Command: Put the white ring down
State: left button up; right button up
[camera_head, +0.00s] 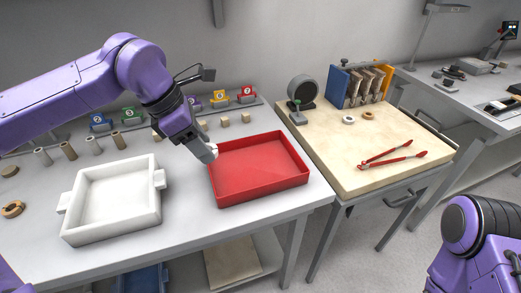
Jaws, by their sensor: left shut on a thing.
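My left gripper (206,152) is over the left edge of the red tray, near its back left corner. It is shut on a small white thing (212,147), taken to be the white ring; the fingers partly hide it and its ring shape is unclear. The red tray (258,192) is empty and lies on the grey table. Another whitish ring (348,119) lies on the beige-topped table beside a tan ring (368,115). My right arm shows at the lower right; its gripper is out of view.
A white tray with handles (112,205) stands left of the red tray. Several pegs, small blocks (225,121) and numbered coloured holders (221,98) stand behind. Red-handled tongs (392,155) lie on the beige-topped table. A tan ring (13,209) is at the far left.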

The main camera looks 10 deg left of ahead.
pick_arm(q)
jog(key=w+d+f+p, duration=0.2)
jog(key=w+d+f, duration=0.2)
jog(key=w, duration=0.3)
send_near(253, 164)
jog(key=shift+w+d+f, duration=0.5)
jog(key=shift+d+f, duration=0.2)
jog(key=shift+f, duration=0.1)
jog(key=x, duration=0.3)
jog(key=shift+s+a+f+p, duration=0.15)
jog(key=shift+s+f+p, duration=0.1)
jog(key=shift+p, duration=0.15)
jog(key=shift+w+f, duration=0.2)
jog(key=shift+f, duration=0.25)
pick_arm(e)
notch_tip(253, 164, up, 3)
jog(key=shift+s, duration=0.15)
pick_arm(q)
jog(key=shift+s+f, duration=0.1)
jog(key=shift+s, duration=0.05)
pick_arm(e)
jog(key=shift+f, duration=0.1)
pick_arm(q)
jog(key=o, duration=1)
jog(key=shift+o, duration=0.2)
